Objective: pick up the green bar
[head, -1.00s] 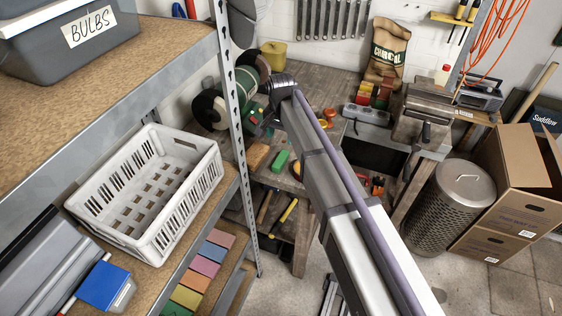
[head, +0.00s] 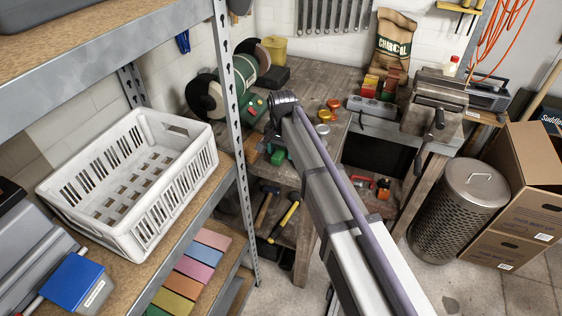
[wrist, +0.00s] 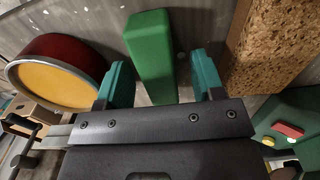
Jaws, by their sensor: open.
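The green bar (wrist: 150,55) lies on the grey wooden bench in the wrist view, its long side running roughly up the picture. My gripper (wrist: 161,78) is open, with one teal finger to the left of the bar and the other to its right. The bar's near end reaches between the fingers, with a gap visible on the right and a narrower one on the left. Whether the fingers are down at the bar's height is hard to tell.
A cork-like block (wrist: 270,45) lies close right of the right finger. A dark red round thing with a yellow face (wrist: 62,75) is at left. A green housing with buttons (wrist: 293,125) is lower right. The shelf upright (head: 238,140) and white crate (head: 135,180) stand left of my arm.

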